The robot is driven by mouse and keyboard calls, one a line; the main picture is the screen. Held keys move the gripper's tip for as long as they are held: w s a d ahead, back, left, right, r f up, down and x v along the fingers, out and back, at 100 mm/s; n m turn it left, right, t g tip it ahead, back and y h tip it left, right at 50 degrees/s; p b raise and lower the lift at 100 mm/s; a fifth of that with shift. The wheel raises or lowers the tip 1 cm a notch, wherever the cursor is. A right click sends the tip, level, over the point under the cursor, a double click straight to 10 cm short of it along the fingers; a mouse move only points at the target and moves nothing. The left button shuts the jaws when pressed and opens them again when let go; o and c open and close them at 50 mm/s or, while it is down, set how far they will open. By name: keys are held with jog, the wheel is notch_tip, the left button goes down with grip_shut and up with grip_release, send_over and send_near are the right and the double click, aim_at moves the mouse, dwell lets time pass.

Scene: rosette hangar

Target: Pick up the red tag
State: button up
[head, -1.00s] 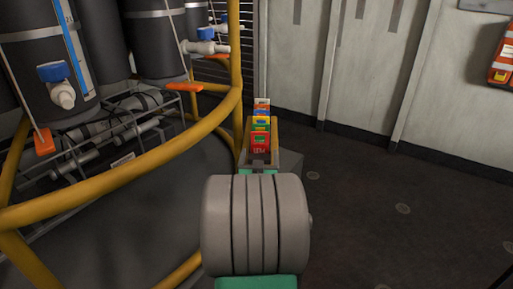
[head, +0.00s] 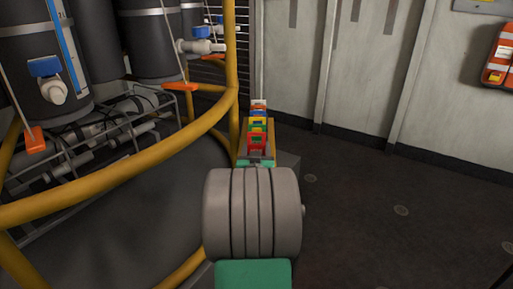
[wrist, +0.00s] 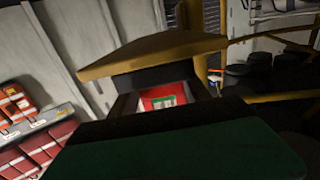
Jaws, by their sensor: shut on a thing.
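In the wrist view the red tag (wrist: 158,102), with a green and white patch, shows between the fingers (wrist: 165,101) of my gripper. The gripper is shut on it. The tag's lower part is hidden, so I cannot tell whether it is clear of the holder.
Open floor (head: 370,210) lies to the right, before a pale wall (head: 350,70).

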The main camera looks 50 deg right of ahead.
jog(key=c, duration=0.5)
jog(key=shift+r, duration=0.55)
jog(key=r+p, duration=0.2)
jog(key=r, duration=0.1)
jog(key=shift+a+r, duration=0.1)
jog(key=shift+a, duration=0.1)
jog(key=s+a+r+p, duration=0.4)
jog(key=a+r, duration=0.4)
jog(key=a, duration=0.4)
jog(key=shift+s+a+r, duration=0.3)
jog(key=shift+s+a, duration=0.1)
jog(key=shift+s, duration=0.05)
